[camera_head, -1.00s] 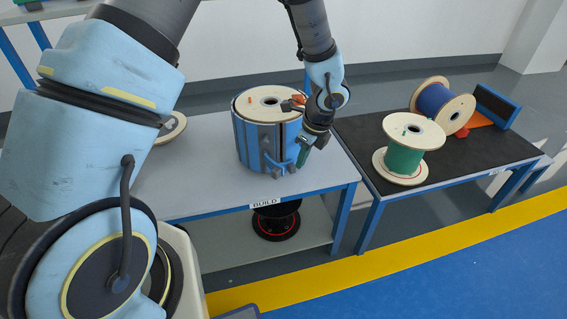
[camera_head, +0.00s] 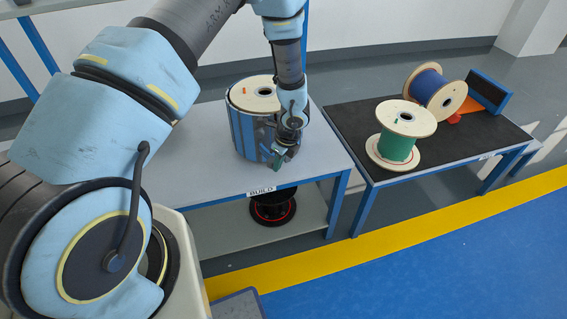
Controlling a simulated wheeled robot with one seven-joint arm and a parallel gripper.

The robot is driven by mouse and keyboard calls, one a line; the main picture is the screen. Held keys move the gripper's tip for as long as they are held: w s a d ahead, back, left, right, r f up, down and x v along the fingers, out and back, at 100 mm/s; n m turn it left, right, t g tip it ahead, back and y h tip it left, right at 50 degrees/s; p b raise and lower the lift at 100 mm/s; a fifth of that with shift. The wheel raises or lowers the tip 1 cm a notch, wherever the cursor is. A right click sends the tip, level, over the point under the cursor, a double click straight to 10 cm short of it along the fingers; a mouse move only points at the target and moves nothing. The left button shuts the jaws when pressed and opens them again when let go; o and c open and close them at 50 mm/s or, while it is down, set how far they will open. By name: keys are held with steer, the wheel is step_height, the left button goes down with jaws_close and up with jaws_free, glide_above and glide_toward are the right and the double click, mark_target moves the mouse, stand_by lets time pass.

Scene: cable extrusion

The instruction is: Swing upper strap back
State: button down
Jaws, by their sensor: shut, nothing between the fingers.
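A drum-shaped assembly stands on the build table, with a pale round flange (camera_head: 240,91) on top and blue staves or straps (camera_head: 240,130) around its grey side. I cannot tell the upper strap apart from the other blue parts at this size. My gripper (camera_head: 277,160) points down at the front right of the drum, close to its side wall. Its fingers look dark green and are shut, with nothing seen between them. Whether they touch the drum cannot be told. My wrist hides the drum's right side and part of its top edge.
The grey build table (camera_head: 190,180) has bare room left of the drum. A black-topped table (camera_head: 345,130) on the right holds a green spool (camera_head: 397,147), a blue spool (camera_head: 432,88) and a blue stand (camera_head: 490,92). A dark reel (camera_head: 272,208) sits on the lower shelf.

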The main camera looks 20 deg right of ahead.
mark_target(269, 167)
stand_by(0.3)
steer(key=a+m+b, duration=0.1)
steer(key=b, duration=0.1)
steer(key=a+m+b, duration=0.1)
steer(key=b, duration=0.2)
steer(key=shift+a+f+m+h, duration=0.2)
steer(key=shift+a+m+h, duration=0.1)
steer(key=shift+a, duration=0.1)
steer(key=shift+a+r, duration=0.15)
steer(key=shift+r, duration=0.1)
